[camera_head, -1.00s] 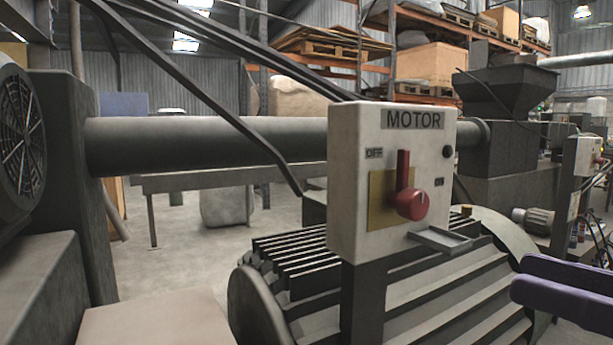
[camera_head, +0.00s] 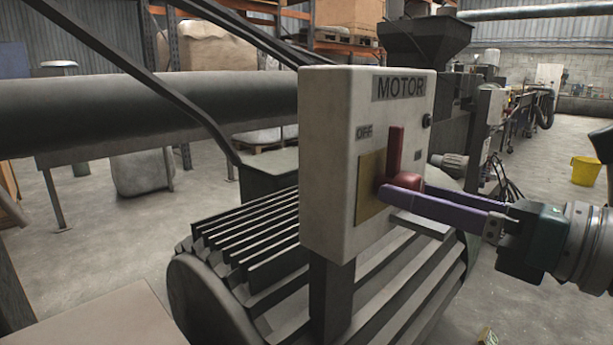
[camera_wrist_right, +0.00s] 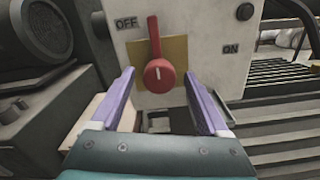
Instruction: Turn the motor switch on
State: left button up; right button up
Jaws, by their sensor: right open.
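The motor switch is a red handle (camera_head: 394,158) on a brass-coloured plate (camera_head: 369,188) on the front of a white box (camera_head: 326,150) labelled MOTOR. The handle points upward, towards the OFF side; in the right wrist view the red handle (camera_wrist_right: 158,62) leans slightly left, towards the OFF label, with ON at right. My right gripper (camera_head: 400,197) reaches in from the right with purple fingers at the switch's knob. In the right wrist view the open fingers (camera_wrist_right: 160,95) stand either side below the knob, with a gap between. Contact cannot be told. My left gripper is not in view.
A small ledge (camera_head: 424,226) sticks out from the box below the switch, close under my fingers. The ribbed motor housing (camera_head: 240,255) lies under the box. A yellow bucket (camera_head: 585,170) stands far right on open floor.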

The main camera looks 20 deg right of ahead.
jog(key=shift+w+a, duration=0.2)
jog(key=shift+w, duration=0.3)
jog(key=shift+c, duration=0.2)
grip_shut()
